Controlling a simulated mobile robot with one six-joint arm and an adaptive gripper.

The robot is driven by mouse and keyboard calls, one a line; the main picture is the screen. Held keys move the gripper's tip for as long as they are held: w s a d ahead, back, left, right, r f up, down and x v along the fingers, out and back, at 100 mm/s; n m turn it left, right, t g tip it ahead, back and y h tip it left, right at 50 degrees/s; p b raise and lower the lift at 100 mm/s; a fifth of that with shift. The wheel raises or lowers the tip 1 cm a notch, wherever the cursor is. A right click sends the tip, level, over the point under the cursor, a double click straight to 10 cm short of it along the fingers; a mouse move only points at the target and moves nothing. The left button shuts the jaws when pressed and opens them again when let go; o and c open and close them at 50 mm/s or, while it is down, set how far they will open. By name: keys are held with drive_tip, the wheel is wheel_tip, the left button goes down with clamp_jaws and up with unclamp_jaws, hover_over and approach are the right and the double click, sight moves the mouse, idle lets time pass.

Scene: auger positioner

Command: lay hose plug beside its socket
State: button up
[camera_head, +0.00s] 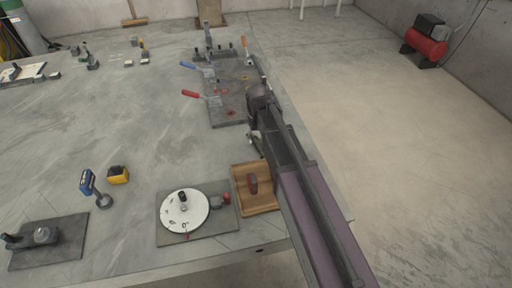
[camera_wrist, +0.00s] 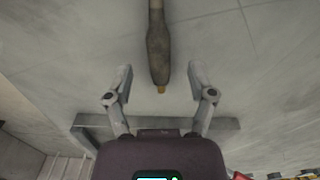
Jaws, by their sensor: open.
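In the wrist view, a long dark brown object with a small orange-yellow tip, perhaps the hose plug (camera_wrist: 158,45), reaches down from the top edge. Its lower end lies between the spread fingers of my gripper (camera_wrist: 161,72), with a gap on both sides in the picture. My gripper is open, and I cannot tell how far the object is from it in depth. In the head view my own arm largely hides the gripper near the table's right edge. I cannot make out the plug or its socket for certain there.
A dark plate with red- and blue-handled clamps (camera_head: 215,110) lies by my arm. A wooden tray (camera_head: 240,207) and a white disc on a plate (camera_head: 171,212) are at the front. A blue drill (camera_head: 87,182) stands left. The table's middle is clear; a red compressor (camera_head: 428,42) is on the floor.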

drive_tip(key=shift+f+b, duration=0.8)
drive_tip(key=shift+f, duration=0.35)
clamp_jaws()
